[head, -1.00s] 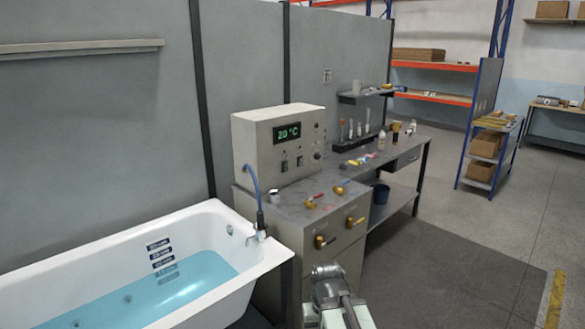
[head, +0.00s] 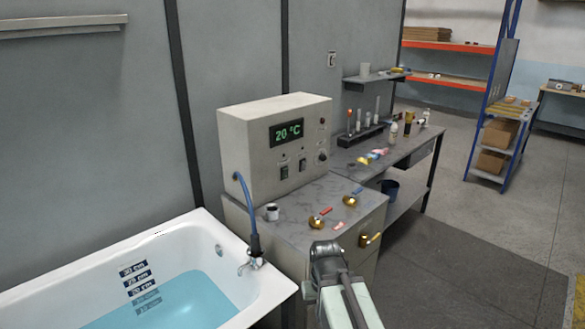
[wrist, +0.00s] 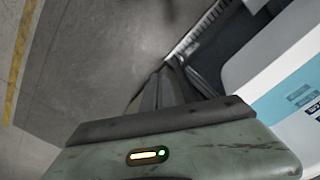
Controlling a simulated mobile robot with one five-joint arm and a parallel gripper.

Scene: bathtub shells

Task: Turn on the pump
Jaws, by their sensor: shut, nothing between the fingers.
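A beige control box (head: 240,155) stands on the grey cabinet top, with a green display (head: 287,131) reading 20 °C. Below the display are two dark rocker switches, a left one (head: 284,173) and a right one (head: 302,165). A small knob (head: 322,156) is at the box's right edge. I cannot read which control belongs to the pump, or the switch positions. My arm rises in front of the cabinet, below the box and apart from it. My gripper (wrist: 160,80) is shut and empty in the wrist view, pointing over the floor beside the tub.
A white bathtub (head: 193,228) with blue water lies at left, with a blue hose (head: 248,205) at its tap. Brass valves with red (head: 317,222) and blue (head: 349,201) handles sit on the cabinet top. Floor at right is clear.

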